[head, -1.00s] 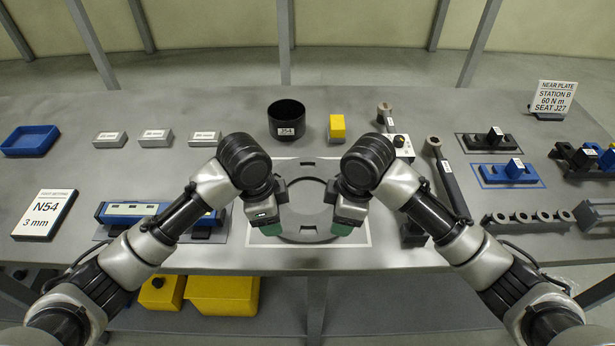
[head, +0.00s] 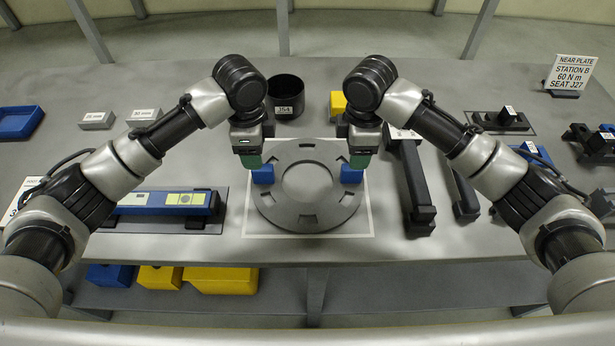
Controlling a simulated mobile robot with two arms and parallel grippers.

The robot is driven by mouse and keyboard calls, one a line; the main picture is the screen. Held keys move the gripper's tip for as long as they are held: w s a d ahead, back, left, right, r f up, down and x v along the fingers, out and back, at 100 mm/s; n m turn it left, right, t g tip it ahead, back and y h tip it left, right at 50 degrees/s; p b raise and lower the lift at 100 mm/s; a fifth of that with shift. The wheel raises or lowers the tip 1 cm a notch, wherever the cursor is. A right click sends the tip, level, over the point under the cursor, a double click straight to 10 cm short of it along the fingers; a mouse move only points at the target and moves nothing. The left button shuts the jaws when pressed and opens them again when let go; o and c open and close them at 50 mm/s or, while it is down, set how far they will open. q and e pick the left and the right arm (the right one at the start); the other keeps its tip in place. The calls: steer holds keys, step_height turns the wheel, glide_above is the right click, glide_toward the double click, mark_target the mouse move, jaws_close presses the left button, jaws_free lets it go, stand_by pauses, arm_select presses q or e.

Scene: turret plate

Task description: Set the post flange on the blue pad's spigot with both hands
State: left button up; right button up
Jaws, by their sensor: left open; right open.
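A large grey slotted ring (head: 270,204) lies flat on a white-outlined area of the bench. It may be the post flange, but I cannot tell for sure. Blue blocks show at its left (head: 262,175) and right (head: 351,175) edges; I cannot tell whether they belong to the ring. My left gripper (head: 251,160) and my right gripper (head: 359,160), both green-tipped, point down at these blocks. Both are open; contact cannot be told. A blue piece (head: 537,153) at right shows past my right arm. No spigot can be made out clearly.
A black cylinder (head: 285,98) and a yellow block (head: 337,103) stand behind the ring. A blue level-like tool (head: 170,203) lies left. Dark long-handled tools (head: 414,190) lie close on the right. The bench front edge is just below the ring.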

mark_target(259, 173)
arm_select(q)
step_height(259, 173, down, 8)
steer(key=shift+s+r, duration=0.1)
steer(key=shift+s, duration=0.05)
arm_select(e)
step_height(259, 173, down, 8)
steer(key=shift+s+r, duration=0.1)
arm_select(q)
jaws_close()
arm_select(e)
jaws_close()
arm_select(q)
steer(key=shift+r, duration=0.15)
arm_select(e)
steer(key=shift+r, duration=0.1)
stand_by(0.6)
